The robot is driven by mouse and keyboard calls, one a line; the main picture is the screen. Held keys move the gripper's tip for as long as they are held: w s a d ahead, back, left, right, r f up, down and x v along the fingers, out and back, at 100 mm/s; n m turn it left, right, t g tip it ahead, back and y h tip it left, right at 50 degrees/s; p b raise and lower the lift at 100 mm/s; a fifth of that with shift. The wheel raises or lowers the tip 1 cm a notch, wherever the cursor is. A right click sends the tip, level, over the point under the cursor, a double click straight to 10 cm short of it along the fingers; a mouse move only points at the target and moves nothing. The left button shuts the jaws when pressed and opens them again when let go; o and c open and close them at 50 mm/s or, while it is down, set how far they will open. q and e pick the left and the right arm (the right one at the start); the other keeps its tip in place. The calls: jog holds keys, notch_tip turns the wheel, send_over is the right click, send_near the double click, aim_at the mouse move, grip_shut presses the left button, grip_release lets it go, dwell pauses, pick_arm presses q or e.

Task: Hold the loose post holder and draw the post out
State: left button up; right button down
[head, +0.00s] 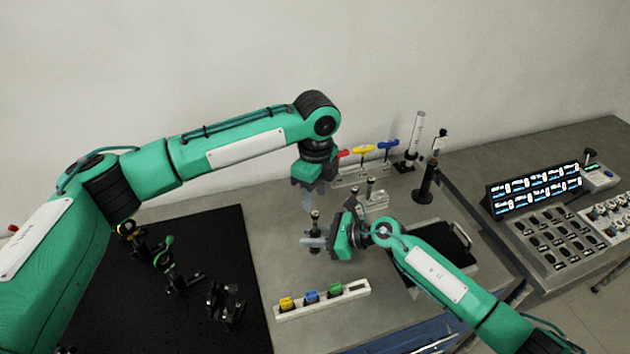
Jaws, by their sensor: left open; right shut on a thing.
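The loose post holder (313,247) is a small dark upright cylinder on the grey bench, left of centre. The post (315,218) shows as a thin piece standing up out of it, with a dark top. My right gripper (314,241) comes in from the right, low and level, and is shut on the post holder. The fingers hide part of the holder. My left gripper (309,203) points down just above the post's top, open. Whether its fingers stand around the post or only over it I cannot tell.
A white rack (325,300) with yellow, blue and green pieces lies in front. Hex keys with red, yellow and blue handles (362,150) stand behind. A black breadboard (230,250) with optical mounts is at left. A dark post stand (425,185) and control panel (545,225) are right.

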aim_at(315, 212)
pick_arm(q)
notch_tip(315, 212, down, 9)
jog(key=shift+r, duration=0.2)
grip_shut()
